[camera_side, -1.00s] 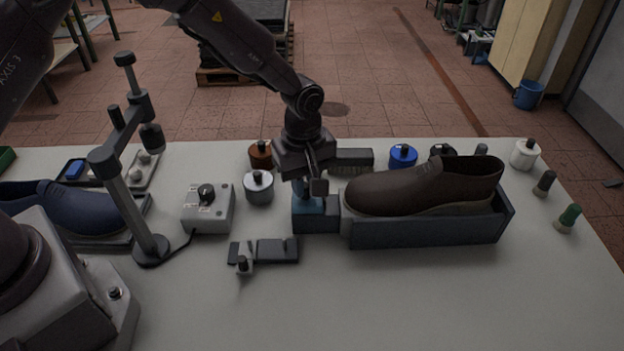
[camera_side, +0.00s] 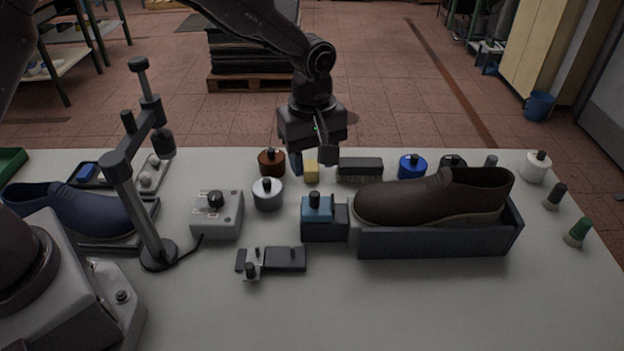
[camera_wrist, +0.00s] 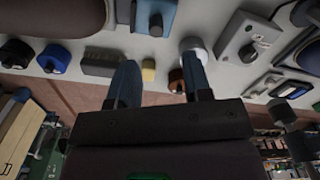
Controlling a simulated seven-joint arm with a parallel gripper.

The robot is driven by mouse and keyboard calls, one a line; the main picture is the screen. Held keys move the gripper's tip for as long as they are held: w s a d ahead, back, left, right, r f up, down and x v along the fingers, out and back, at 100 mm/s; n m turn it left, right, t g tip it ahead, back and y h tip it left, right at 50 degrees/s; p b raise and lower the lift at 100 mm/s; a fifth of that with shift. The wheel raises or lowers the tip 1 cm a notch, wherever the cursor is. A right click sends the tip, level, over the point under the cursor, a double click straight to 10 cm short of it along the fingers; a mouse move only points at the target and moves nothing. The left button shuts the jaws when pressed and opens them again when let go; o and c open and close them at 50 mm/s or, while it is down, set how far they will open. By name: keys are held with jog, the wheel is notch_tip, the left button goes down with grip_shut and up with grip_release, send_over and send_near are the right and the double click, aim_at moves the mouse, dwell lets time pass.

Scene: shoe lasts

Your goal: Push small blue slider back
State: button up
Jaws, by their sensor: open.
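The small blue slider (camera_side: 317,212) is a blue block with a dark knob on top. It sits at the left end of a dark housing (camera_side: 341,222), beside the long tray with the brown shoe. It also shows at the top of the wrist view (camera_wrist: 166,12). My gripper (camera_side: 312,161) is open and empty. It hangs behind the slider, apart from it, above the back of the table. In the wrist view its two fingers (camera_wrist: 160,78) point toward the table, with a yellow block (camera_wrist: 148,71) seen between them.
The brown shoe (camera_side: 430,197) rests in its tray to the right. A dark brush-like block (camera_side: 360,169) and a blue jar (camera_side: 412,168) stand at the back. A silver jar (camera_side: 267,195) and grey control box (camera_side: 217,215) stand left. The front right table is clear.

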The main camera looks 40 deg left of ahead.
aim_at(312, 193)
notch_tip(312, 193, up, 6)
jog(key=shift+f, duration=0.1)
dwell(0.4)
jog(key=s+a+r+m+t, duration=0.2)
jog(key=s+a+r+m, duration=0.1)
jog(key=s, duration=0.5)
jog(key=s+a+r+m+t, duration=0.1)
jog(key=s+a+r+m, duration=0.3)
jog(key=s+r+m, duration=0.2)
jog(key=s+a+r+m+t, duration=0.2)
jog(key=s+a+r+m, duration=0.2)
jog(key=s, duration=0.5)
jog(key=shift+s+a+r+m+t, duration=0.2)
jog(key=shift+s+m+t, duration=0.1)
jog(key=shift+s, duration=0.1)
dwell(0.7)
